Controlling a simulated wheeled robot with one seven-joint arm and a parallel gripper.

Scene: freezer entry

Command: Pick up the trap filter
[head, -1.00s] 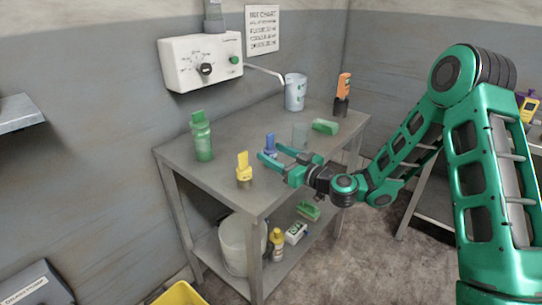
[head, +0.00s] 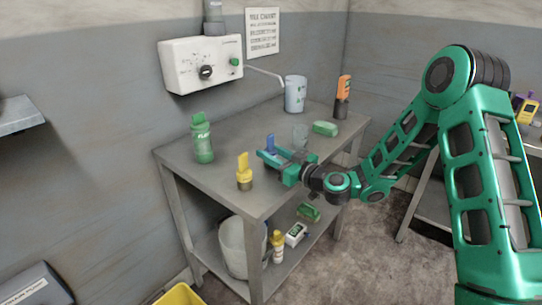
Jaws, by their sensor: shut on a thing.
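A small blue upright piece (head: 270,143) stands near the middle of the grey table. My gripper (head: 273,155) reaches in from the right, low over the tabletop, and its fingers are shut on the blue piece. The fingers hide its lower part. It looks upright, and I cannot tell whether it touches the table. No label shows that it is the trap filter. A yellow-topped piece with a dark base (head: 244,173) stands to the left of my gripper, apart from it.
The metal table (head: 225,155) also holds a green bottle (head: 202,138), a white cup (head: 295,93), an orange-topped bottle (head: 343,95) and a green block (head: 325,128). A bucket (head: 240,247) stands on the lower shelf. A spout hangs from the wall unit (head: 200,62).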

